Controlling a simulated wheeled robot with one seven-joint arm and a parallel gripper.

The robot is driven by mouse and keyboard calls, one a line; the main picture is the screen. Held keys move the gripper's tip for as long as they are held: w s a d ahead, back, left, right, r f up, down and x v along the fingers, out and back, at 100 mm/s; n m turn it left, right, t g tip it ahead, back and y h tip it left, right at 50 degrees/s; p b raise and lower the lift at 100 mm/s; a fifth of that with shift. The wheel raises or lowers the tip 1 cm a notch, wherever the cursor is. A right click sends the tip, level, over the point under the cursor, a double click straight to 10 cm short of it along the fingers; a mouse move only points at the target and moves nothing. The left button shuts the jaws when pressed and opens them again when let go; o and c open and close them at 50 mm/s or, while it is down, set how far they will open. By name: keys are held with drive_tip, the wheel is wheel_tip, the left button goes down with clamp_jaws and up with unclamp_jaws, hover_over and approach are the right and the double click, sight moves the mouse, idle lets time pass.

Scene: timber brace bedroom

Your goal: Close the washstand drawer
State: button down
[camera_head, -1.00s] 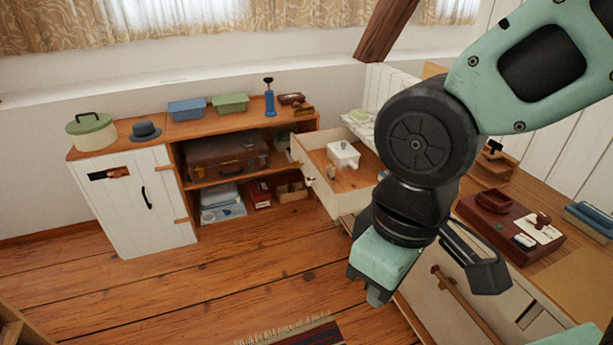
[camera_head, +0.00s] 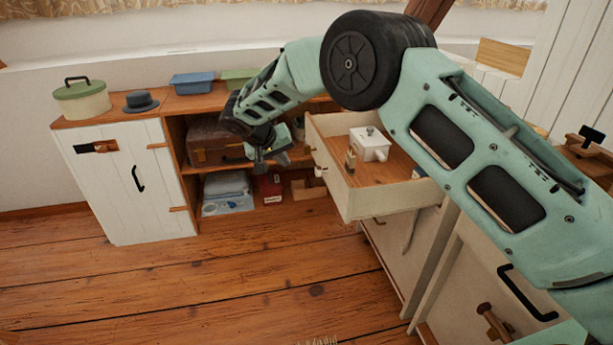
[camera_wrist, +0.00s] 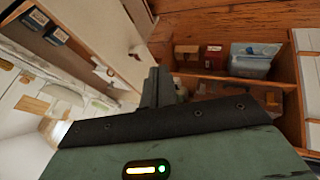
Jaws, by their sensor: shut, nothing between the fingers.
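The washstand drawer (camera_head: 392,202) stands pulled out at the centre right of the head view. A white lidded pot (camera_head: 370,146) and a small brown bottle (camera_head: 350,160) stand in it. The drawer's pale front faces left, with a small knob (camera_head: 320,171). My gripper (camera_head: 282,160) is shut and empty, left of the drawer front and apart from it in the head view. In the wrist view my gripper's fingers (camera_wrist: 157,88) are together, near a pale panel with a knob (camera_wrist: 137,52). Part of the washstand (camera_head: 385,248) is hidden behind my arm.
A low cabinet (camera_head: 125,185) with open shelves stands behind my gripper. A suitcase (camera_head: 210,145), a red box (camera_head: 269,187) and other items fill the shelves. A green tin (camera_head: 83,100), a dark hat (camera_head: 141,102) and a blue box (camera_head: 193,83) stand on top. The wooden floor (camera_head: 220,285) is clear.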

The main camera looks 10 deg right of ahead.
drive_tip(key=w+d+f, duration=0.5)
drive_tip(key=d+f, duration=0.3)
drive_tip(key=shift+w+d+f+p, duration=0.15)
drive_tip(key=shift+d+f+p, duration=0.15)
drive_tip(key=shift+f+p, duration=0.1)
drive_tip(key=shift+d, duration=0.1)
drive_tip(key=d+b, duration=0.4)
drive_tip(key=d, duration=2.5)
drive_tip(key=shift+d, duration=0.4)
drive_tip(key=shift+d+r, duration=0.1)
drive_tip(key=shift+d, duration=0.05)
